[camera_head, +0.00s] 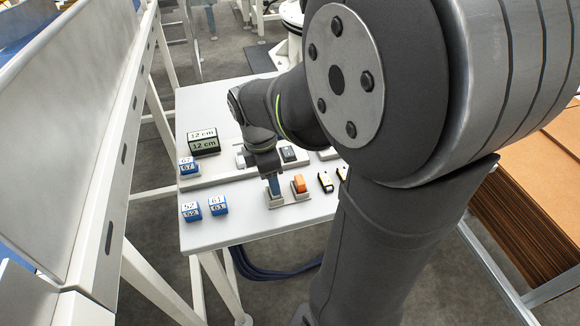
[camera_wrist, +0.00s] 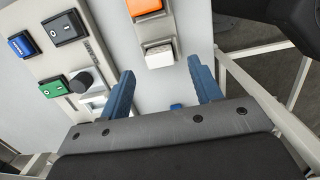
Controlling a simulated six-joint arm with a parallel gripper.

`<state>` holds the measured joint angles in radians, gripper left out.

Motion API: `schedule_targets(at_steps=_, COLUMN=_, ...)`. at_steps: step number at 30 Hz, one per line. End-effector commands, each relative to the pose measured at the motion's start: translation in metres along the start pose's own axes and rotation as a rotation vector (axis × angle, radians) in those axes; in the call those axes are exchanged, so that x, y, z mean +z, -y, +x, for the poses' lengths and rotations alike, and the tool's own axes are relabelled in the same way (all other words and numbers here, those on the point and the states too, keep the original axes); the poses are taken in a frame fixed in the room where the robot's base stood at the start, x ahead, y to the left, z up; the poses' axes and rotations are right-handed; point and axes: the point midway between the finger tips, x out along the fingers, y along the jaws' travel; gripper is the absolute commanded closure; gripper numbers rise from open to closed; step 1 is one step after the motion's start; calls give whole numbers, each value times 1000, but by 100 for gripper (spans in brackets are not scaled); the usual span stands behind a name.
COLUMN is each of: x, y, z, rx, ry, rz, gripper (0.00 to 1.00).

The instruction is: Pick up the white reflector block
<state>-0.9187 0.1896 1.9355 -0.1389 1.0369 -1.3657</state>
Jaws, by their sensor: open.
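The white reflector block (camera_wrist: 158,54) sits on a grey mount in the wrist view, just below an orange block (camera_wrist: 143,7) on its own mount. My gripper (camera_wrist: 160,70) is open, with its two blue fingers spread apart. The white block lies just beyond the fingertips, roughly centred between them. I cannot tell how high the fingertips are above it. In the head view, my gripper (camera_head: 274,186) points down beside the orange block (camera_head: 298,184). The white block is hidden there behind the fingers.
A green rocker switch (camera_wrist: 54,87), a black rocker switch (camera_wrist: 65,27) and a blue piece (camera_wrist: 22,44) are left of the fingers.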

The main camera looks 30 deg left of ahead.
Motion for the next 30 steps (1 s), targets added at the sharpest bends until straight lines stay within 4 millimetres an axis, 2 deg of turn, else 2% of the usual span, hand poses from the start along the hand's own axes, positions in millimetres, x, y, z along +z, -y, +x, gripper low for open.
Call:
schedule_targets(at_steps=3, x=0, y=0, z=19, rx=-4, ry=0, rz=0, gripper=42)
schedule_targets(at_steps=6, x=1, y=0, z=28, rx=-2, ry=0, rz=0, gripper=42)
schedule_targets(at_steps=14, x=0, y=0, z=31, rx=0, ry=0, rz=0, gripper=42)
schedule_targets(at_steps=21, x=0, y=0, z=31, rx=0, ry=0, rz=0, gripper=87)
schedule_targets(at_steps=22, x=0, y=0, z=31, rx=0, ry=0, rz=0, gripper=90)
schedule_targets(at_steps=30, x=0, y=0, z=30, rx=0, ry=0, rz=0, gripper=90)
